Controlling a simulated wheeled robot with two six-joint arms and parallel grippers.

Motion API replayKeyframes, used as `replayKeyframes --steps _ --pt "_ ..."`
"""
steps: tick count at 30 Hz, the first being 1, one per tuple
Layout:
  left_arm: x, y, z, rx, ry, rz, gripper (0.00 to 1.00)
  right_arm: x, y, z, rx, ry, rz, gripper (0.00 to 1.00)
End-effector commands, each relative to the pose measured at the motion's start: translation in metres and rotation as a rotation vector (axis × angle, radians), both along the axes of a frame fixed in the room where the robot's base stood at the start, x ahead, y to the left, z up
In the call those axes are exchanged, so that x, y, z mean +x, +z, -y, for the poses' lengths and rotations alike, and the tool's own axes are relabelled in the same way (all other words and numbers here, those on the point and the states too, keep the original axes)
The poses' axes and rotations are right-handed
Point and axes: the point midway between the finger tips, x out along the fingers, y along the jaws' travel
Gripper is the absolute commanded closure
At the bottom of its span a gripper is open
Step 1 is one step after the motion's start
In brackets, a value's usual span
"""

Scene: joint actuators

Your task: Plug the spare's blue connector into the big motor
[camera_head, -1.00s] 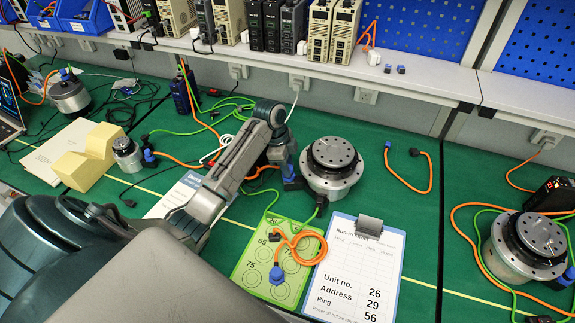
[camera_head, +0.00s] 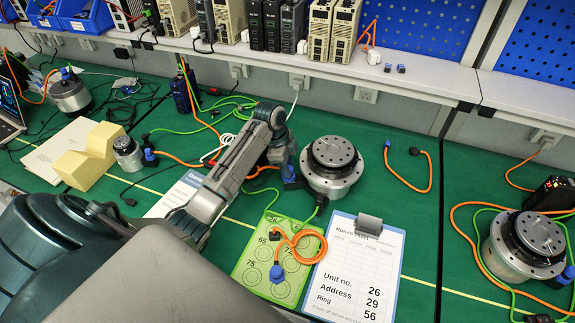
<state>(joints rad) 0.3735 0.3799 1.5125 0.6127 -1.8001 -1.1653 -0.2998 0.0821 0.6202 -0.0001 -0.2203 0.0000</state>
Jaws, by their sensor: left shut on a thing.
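The big motor (camera_head: 331,167), a silver drum with a dark round top, stands upright on the green bench mat at the centre. My left gripper (camera_head: 288,166) is at the motor's left side, pointing down and shut on a blue connector (camera_head: 290,173). A coiled orange cable (camera_head: 310,243) with a blue connector (camera_head: 277,274) and a black end lies on the green card. Another loose orange cable (camera_head: 427,178) with a blue end lies right of the motor. My right gripper is out of view.
A clipboard (camera_head: 343,296) lies in front of the motor, beside the green card (camera_head: 245,270). Another motor (camera_head: 527,245) with cables stands at the right. A small motor (camera_head: 127,154) and yellow blocks (camera_head: 85,165) are at the left. Drives line the shelf (camera_head: 425,80) behind.

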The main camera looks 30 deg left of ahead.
Motion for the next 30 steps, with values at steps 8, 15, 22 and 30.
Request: replayKeyframes --steps 8,15,22,30 --pt "0.0001 0.0002 0.0001 0.0 0.0 0.0 1.0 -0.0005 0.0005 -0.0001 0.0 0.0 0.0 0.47" --pt "0.0 -0.0014 0.0003 0.0 0.0 0.0 1.0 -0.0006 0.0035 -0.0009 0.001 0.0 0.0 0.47" --pt "0.0002 -0.0033 0.0002 0.0 0.0 0.001 0.59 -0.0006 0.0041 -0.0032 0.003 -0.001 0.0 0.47" --pt "0.0001 -0.0035 0.0 0.0 0.0 0.0 0.49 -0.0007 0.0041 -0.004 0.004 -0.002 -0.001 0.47"
